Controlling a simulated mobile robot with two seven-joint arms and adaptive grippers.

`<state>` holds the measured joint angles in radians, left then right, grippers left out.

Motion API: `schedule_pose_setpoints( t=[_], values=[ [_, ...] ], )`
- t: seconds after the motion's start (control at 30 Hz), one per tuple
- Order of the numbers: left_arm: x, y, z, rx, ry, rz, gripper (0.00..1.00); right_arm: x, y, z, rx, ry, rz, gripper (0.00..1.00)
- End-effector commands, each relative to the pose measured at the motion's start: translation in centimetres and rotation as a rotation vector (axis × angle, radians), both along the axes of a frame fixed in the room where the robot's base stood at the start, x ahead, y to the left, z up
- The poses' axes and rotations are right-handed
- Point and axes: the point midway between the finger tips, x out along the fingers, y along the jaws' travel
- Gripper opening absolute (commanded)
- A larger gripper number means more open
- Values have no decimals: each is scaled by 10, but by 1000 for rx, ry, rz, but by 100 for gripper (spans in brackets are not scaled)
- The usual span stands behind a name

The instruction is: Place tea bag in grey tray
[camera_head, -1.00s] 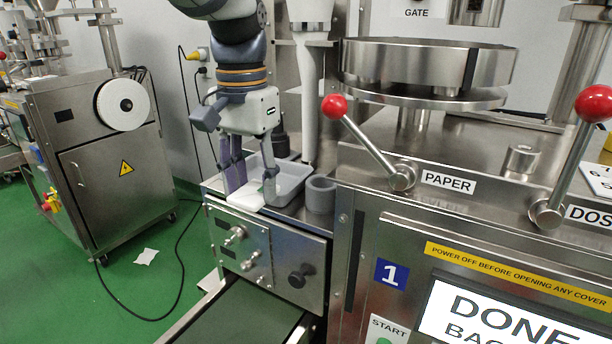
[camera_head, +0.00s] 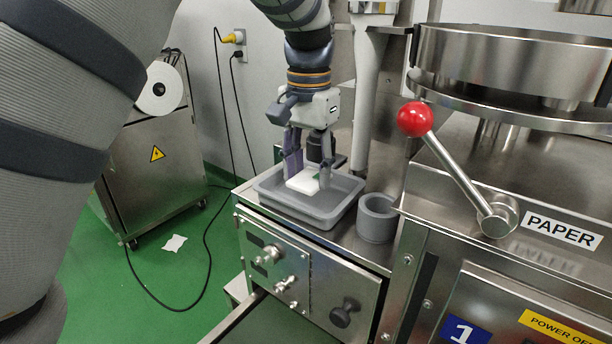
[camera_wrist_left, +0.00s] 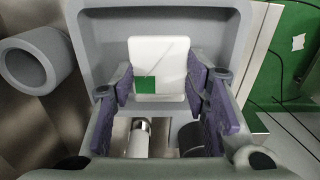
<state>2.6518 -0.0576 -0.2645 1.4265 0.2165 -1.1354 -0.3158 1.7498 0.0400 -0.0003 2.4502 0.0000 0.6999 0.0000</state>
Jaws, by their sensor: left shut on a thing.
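The white tea bag (camera_head: 302,183) with a green tag shows in the head view between the fingers of my left gripper (camera_head: 309,176). The gripper points down and is shut on the bag. The grey tray (camera_head: 338,208) stands on the steel machine top, and the bag is within its rim. In the left wrist view, the bag (camera_wrist_left: 172,60) sits between the purple finger pads, with the tray (camera_wrist_left: 93,45) around it. I cannot tell whether the bag touches the tray floor. My right gripper is not in view.
A grey cup-like ring (camera_head: 377,222) stands just right of the tray. A red-knobbed lever (camera_head: 416,119) and a round steel drum (camera_head: 510,60) are farther right. A white vertical tube (camera_head: 368,90) rises behind the tray. A paper scrap (camera_head: 174,243) lies on the green floor.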

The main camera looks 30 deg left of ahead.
Motion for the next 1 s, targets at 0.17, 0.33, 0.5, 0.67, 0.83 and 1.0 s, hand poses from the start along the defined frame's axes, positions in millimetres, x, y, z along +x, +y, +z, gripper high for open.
schedule_pose_setpoints(
  t=[0.17,0.33,0.5,0.67,0.83,1.0],
  values=[
    [7,0,-29,-1,4,-1,36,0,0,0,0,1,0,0],
    [7,0,-28,-1,2,-1,36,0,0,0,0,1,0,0],
    [7,0,-30,-1,3,-1,55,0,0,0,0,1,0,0],
    [7,0,-30,0,3,-1,62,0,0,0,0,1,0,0],
    [7,0,-29,0,2,-1,62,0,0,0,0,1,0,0],
    [8,0,-2,0,-3,-2,62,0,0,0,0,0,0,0]
  ],
)
